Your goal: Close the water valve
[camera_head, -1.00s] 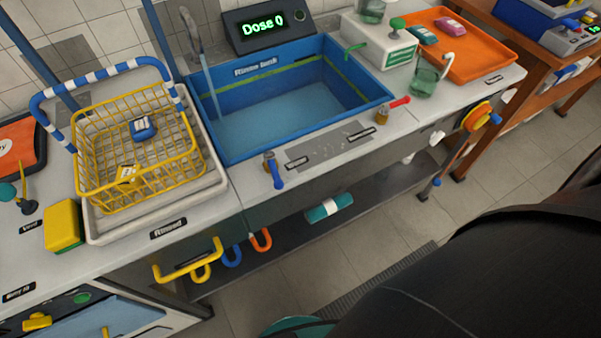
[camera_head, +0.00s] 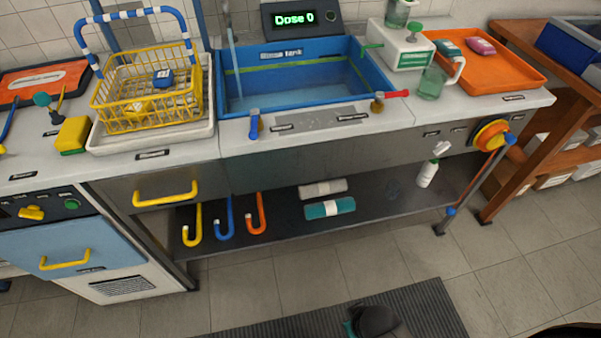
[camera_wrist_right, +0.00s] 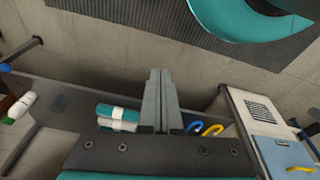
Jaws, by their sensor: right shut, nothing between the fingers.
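A valve with a blue lever (camera_head: 255,126) stands on the counter's front rim, below the left end of the blue sink tank (camera_head: 300,109). Its lever points down toward the front. A second valve with a red lever (camera_head: 392,94) stands to the right, its lever pointing right. The small labels beside them are too blurred to read. A thin stream of water (camera_head: 232,62) falls into the tank at its left. My right gripper (camera_wrist_right: 160,73) is shut and empty in the right wrist view, with neither valve in that view. My left gripper is not in view.
A yellow wire basket (camera_head: 150,100) stands left of the tank. A white box (camera_head: 400,48), a green mug (camera_head: 432,82) and an orange tray (camera_head: 490,65) are at the right. Rolled cloths (camera_head: 330,208) lie on the lower shelf. The floor in front is mostly clear.

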